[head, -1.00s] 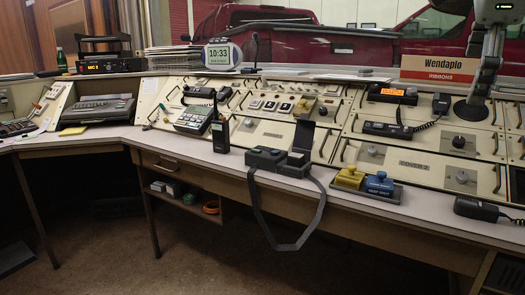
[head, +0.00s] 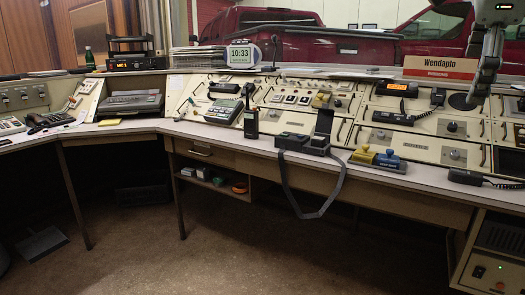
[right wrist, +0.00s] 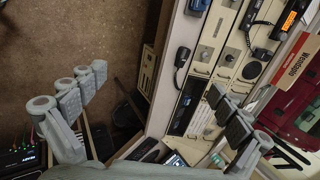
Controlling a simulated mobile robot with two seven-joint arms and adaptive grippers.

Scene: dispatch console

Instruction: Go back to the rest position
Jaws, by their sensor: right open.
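My right gripper (head: 480,92) hangs at the upper right of the head view, in front of the back of the console and apart from everything. In the right wrist view (right wrist: 157,83) its two fingers are spread wide, with nothing between them. Beyond them the console's front edge and the floor show. My left gripper is not in view.
The console desk (head: 226,134) curves across the view. It carries a handheld radio (head: 251,122), a strapped black case (head: 303,143), yellow and blue blocks (head: 376,157) and a corded microphone (head: 466,177). Brown floor (head: 250,250) in front is clear.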

